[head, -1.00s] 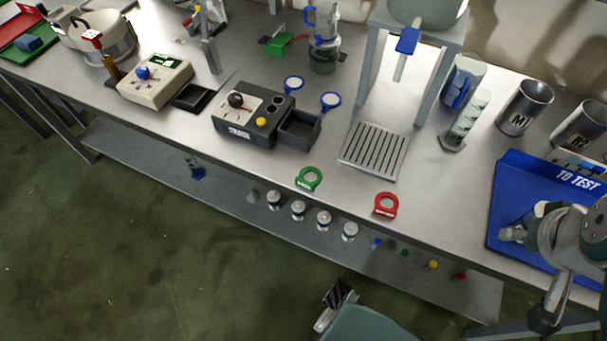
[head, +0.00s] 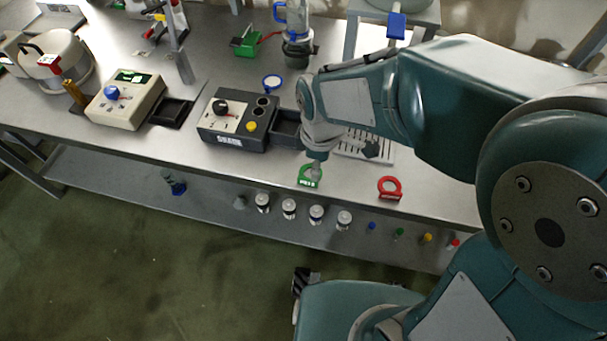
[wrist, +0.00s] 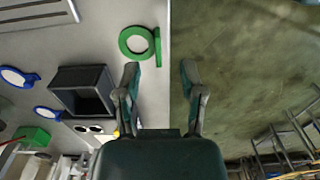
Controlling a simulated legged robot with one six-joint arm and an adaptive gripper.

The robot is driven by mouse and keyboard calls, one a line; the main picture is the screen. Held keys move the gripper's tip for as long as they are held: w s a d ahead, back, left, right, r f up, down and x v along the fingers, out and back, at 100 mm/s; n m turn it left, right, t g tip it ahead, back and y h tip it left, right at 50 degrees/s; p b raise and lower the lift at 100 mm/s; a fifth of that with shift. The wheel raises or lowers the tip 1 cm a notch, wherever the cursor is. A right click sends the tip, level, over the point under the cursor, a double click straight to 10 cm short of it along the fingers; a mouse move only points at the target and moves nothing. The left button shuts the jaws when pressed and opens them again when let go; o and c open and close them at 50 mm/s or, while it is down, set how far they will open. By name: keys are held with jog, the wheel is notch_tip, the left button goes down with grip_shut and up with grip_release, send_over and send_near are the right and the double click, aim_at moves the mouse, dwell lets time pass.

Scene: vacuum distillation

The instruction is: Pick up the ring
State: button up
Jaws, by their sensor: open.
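A green ring with a flat label tab (head: 308,184) lies on the bench near its front edge; in the wrist view the ring (wrist: 123,43) is just beyond my left fingertip. A red ring with a tab (head: 390,196) lies to its right. My gripper (wrist: 160,68) is open and empty, its fingers on either side of the bench's front edge in the wrist view. In the head view my wrist is above the green ring and hides part of it. The exact gap between fingertips and ring cannot be told.
A black device with an open tray (head: 232,122) stands left of the green ring, and the tray (wrist: 62,92) shows in the wrist view. A slotted plate (head: 350,147) lies behind, partly hidden. Blue-rimmed discs (wrist: 18,77) lie farther back. Several small jars (head: 289,208) stand on the lower shelf.

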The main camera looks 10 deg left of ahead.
notch_tip(320, 180, down, 2)
jog(key=shift+f, duration=0.1)
jog(key=f, duration=0.1)
jog(key=a+f, duration=0.1)
jog(key=f, duration=0.2)
jog(key=shift+w+a+f, duration=0.2)
jog(key=shift+w, duration=0.05)
jog(key=shift+d+f, duration=0.2)
jog(key=shift+f, duration=0.25)
jog(key=shift+d, duration=0.2)
grip_shut()
jog(key=shift+a, duration=0.2)
